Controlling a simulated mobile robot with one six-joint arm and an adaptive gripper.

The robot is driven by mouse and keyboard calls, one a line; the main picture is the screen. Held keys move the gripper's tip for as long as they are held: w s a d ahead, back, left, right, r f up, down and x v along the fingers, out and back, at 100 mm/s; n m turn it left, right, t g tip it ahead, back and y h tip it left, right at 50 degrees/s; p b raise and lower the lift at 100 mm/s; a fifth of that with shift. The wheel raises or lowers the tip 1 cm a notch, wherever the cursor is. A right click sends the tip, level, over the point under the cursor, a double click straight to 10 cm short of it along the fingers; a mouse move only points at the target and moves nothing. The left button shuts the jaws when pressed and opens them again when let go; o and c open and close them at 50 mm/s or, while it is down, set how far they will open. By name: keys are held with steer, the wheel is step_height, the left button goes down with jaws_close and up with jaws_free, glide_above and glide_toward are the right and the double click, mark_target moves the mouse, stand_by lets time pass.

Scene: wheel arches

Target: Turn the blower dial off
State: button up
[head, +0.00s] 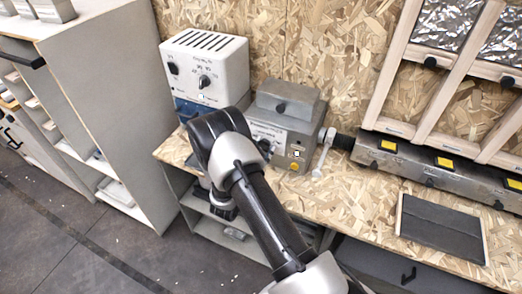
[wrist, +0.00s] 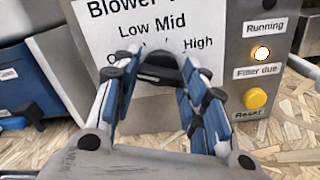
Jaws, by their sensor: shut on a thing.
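The blower's grey control box (head: 300,125) stands on the wood-chip bench, partly hidden by my arm in the head view. In the wrist view its white label (wrist: 160,20) reads "Blower", with "Low", "Mid" and "High" above the dial; the off word is mostly covered. The dark dial (wrist: 160,62) sits between my fingertips. My gripper (wrist: 158,68) is shut on it, one finger pad at each side. My gripper is hidden behind my wrist in the head view.
A lit lamp (wrist: 261,53) sits between the "Running" and "Filter due" labels, above a yellow reset button (wrist: 255,98). A white unit with its own dial (head: 204,82) stands at the back left. A dark panel (head: 440,228) lies on the bench at right.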

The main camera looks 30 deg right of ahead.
stand_by(0.6)
steer(key=o, duration=1.1)
steer(key=shift+c, duration=0.2)
steer(key=v, duration=1.2)
